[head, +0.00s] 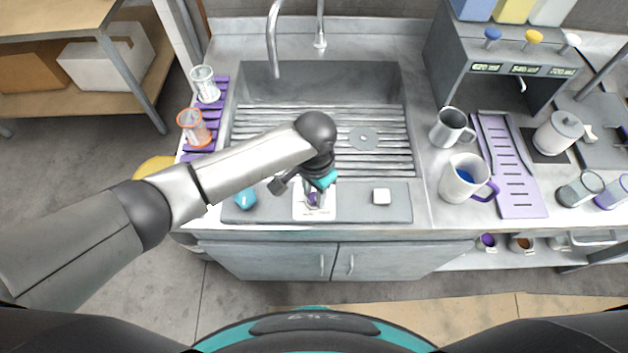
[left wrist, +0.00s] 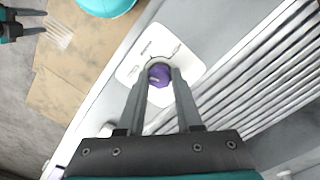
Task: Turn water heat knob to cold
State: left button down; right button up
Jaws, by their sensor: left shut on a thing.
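The water heat knob is a small purple knob (left wrist: 159,75) on a white plate (left wrist: 175,58) with small dark markings. In the head view the white plate (head: 300,212) lies on the grey front ledge of the sink, and the purple knob (head: 312,199) shows at my fingertips. My left gripper (head: 314,192) reaches down to it from above. In the left wrist view its two dark fingers (left wrist: 160,84) are shut on the knob, one on each side. A light mark shows on the knob's top; which setting it points to cannot be told.
A blue thing (head: 245,198) is left of the plate and a small white block (head: 381,197) is right. Behind is the sink with a slatted rack (head: 385,150). Mugs (head: 466,178) stand right.

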aim_at(314, 196)
pick_arm(q)
jog(key=shift+d+n+p, duration=0.1)
jog(key=shift+n+p, duration=1.65)
jog(key=shift+n, duration=0.15)
jog(key=shift+w, duration=0.1)
jog(key=c, duration=0.6)
grip_release()
jog(key=shift+r, duration=0.65)
notch_tip(314, 196, up, 14)
jog(key=shift+p, duration=0.9)
